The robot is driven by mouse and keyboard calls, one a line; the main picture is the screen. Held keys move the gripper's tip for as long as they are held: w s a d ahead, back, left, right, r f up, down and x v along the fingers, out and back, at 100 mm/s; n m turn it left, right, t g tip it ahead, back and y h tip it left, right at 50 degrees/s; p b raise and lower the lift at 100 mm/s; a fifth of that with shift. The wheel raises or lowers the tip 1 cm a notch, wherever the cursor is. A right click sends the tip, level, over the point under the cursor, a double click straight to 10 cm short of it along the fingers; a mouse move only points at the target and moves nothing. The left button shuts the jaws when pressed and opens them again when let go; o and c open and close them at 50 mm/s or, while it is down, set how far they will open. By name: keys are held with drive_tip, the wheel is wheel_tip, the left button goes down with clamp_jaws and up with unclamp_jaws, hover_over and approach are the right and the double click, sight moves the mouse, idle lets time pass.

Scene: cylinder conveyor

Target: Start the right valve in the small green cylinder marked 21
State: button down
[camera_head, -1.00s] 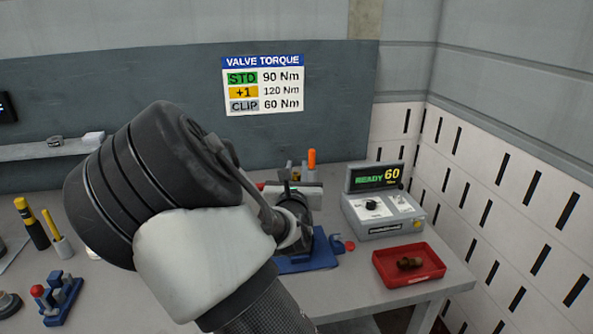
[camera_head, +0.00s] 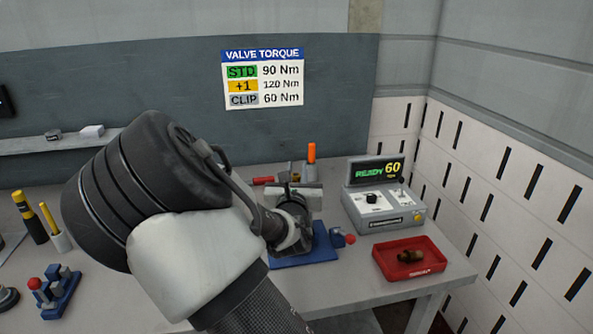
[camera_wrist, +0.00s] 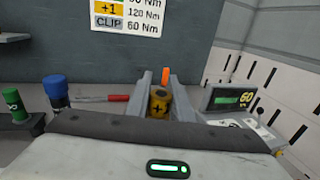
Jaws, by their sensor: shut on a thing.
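My gripper (camera_wrist: 160,88) shows in the wrist view as two grey fingers, shut on a yellow valve piece (camera_wrist: 158,106) marked with a plus sign. In the head view my arm hides most of my gripper, which is over the right part of the bench near a blue fixture (camera_head: 302,256). A green piece (camera_wrist: 14,106) stands at the left edge of the wrist view; its marking is too small to read. I cannot make out a cylinder marked 21.
A grey control box (camera_head: 383,212) reads READY 60. A torque sign (camera_head: 262,80) hangs on the back wall. A blue-capped piece (camera_wrist: 57,93) stands beside the green one. A blue stand with a red knob (camera_head: 57,296) is at the left. The slotted white wall bounds the right.

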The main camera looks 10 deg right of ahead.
drive_tip(key=shift+f+b, duration=0.4)
drive_tip(key=shift+f, duration=0.4)
drive_tip(key=c, duration=1.5)
unclamp_jaws()
drive_tip(key=shift+r, duration=0.1)
wheel_tip(320, 180, up, 6)
drive_tip(key=p, duration=0.6)
